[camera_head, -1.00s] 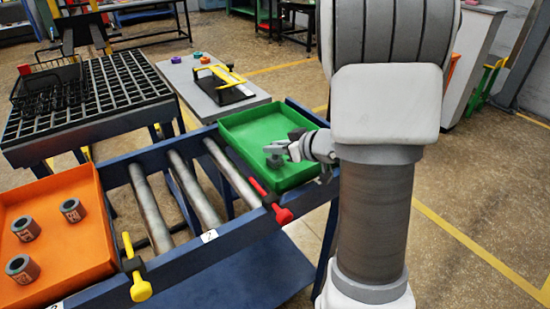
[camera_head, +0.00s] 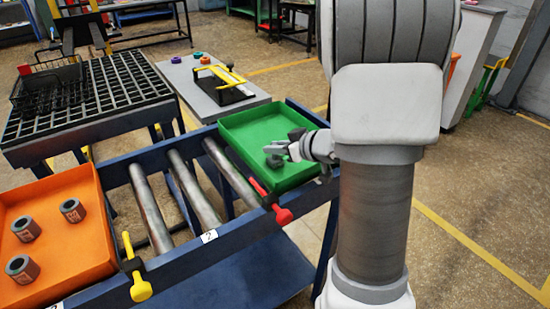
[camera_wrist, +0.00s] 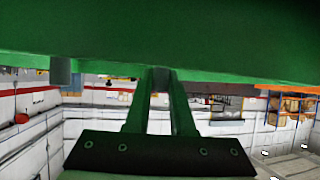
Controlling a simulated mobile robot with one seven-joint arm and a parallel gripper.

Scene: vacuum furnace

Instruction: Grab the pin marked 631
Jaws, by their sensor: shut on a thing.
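My gripper (camera_head: 277,151) is low in the green tray (camera_head: 238,139), its fingers closed on a grey pin (camera_head: 275,162) near the tray floor. A second dark grey pin (camera_head: 297,133) is behind the gripper, partly hidden by it. In the wrist view my gripper (camera_wrist: 161,76) points at the green tray (camera_wrist: 220,35), and the held piece is hard to make out between the tips. A grey-green cylinder (camera_wrist: 60,71) stands apart to the left there. Three grey pins, one of them here (camera_head: 73,210), are in the orange tray (camera_head: 88,252). No marking is readable.
A blue roller frame (camera_head: 245,228) carries both trays, with bare metal rollers (camera_head: 190,190) between them. Red (camera_head: 283,215) and yellow (camera_head: 140,289) handles are on its front edge. A black grid table (camera_head: 95,100) and a grey side table (camera_head: 200,98) stand behind.

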